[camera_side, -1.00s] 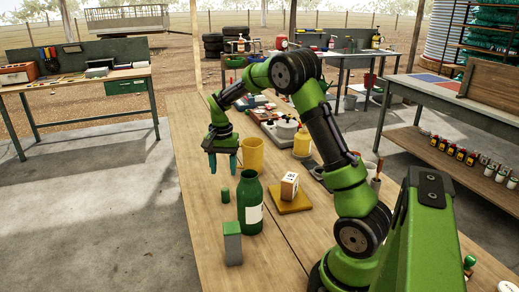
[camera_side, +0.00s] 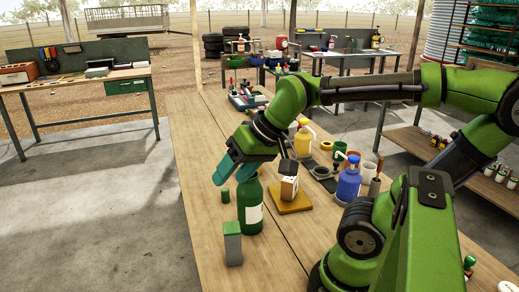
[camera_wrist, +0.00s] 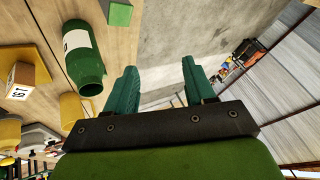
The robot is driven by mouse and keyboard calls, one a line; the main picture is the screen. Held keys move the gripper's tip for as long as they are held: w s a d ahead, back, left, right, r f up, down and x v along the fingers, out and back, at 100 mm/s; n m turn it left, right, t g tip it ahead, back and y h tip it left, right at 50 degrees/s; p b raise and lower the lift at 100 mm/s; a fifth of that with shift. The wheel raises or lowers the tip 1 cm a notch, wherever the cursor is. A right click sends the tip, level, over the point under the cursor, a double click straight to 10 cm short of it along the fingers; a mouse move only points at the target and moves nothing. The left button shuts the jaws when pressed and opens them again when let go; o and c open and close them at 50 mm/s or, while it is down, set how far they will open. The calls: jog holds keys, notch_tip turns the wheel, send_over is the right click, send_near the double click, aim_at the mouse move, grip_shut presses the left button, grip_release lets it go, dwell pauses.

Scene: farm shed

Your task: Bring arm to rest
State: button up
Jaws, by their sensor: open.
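My gripper (camera_side: 228,168) is open and empty, tilted, pointing left and down above the bench, in front of the green bottle's upper left in the side view. In the wrist view my gripper (camera_wrist: 159,70) has its teal fingers apart with nothing between them. The arm is folded back, with its elbow at the right. The open-mouthed green bottle (camera_side: 250,211) with a white label stands upright on the wooden bench (camera_side: 197,213). It also shows in the wrist view (camera_wrist: 83,58), apart from the fingers.
A blue pump bottle (camera_side: 348,182) and yellow pump bottle (camera_side: 303,140) stand right. A yellow cup (camera_wrist: 72,108) shows in the wrist view.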

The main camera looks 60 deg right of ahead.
jog(key=shift+s+a+f+n+t, duration=0.15)
jog(key=shift+s+a+n, duration=0.15)
jog(key=shift+s, duration=0.25)
jog(key=shift+s+a+f+n+t, duration=0.2)
jog(key=shift+s+a, duration=0.1)
jog(key=shift+s, duration=0.2)
